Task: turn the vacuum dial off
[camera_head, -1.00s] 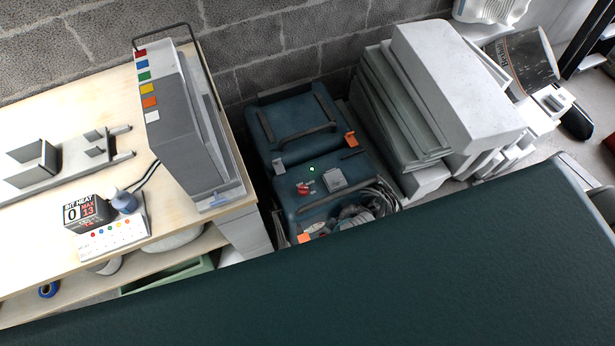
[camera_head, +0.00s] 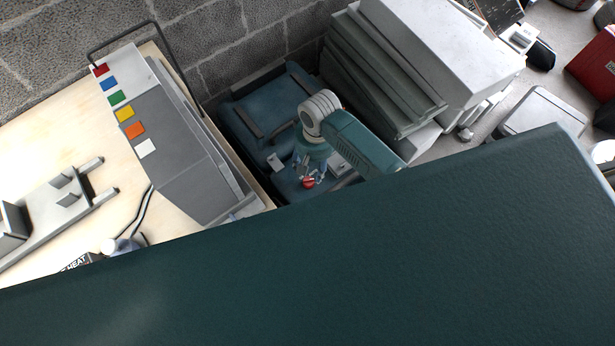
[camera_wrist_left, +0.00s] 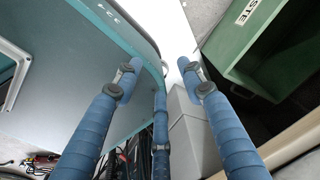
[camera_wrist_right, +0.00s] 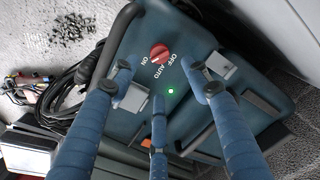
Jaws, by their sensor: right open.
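The vacuum is a dark teal box (camera_head: 262,105) on the floor between the workbench and the grey panels. Its red dial (camera_wrist_right: 160,53) shows in the right wrist view, with ON, AUTO and OFF lettered around it; I cannot tell which word it points to. The dial also shows in the head view (camera_head: 308,182). A green lamp (camera_wrist_right: 170,91) glows near it. My right gripper (camera_wrist_right: 160,70) is open above the vacuum, its fingertips spread near the dial, with no clear contact. My left gripper (camera_wrist_left: 160,70) is open and empty, away from the vacuum.
Grey panels (camera_head: 440,50) stand right of the vacuum. A workbench (camera_head: 50,120) with a tall grey unit (camera_head: 165,140) is on the left. A cable bundle (camera_wrist_right: 70,75) lies beside the vacuum. A green bin (camera_wrist_left: 265,45) shows in the left wrist view.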

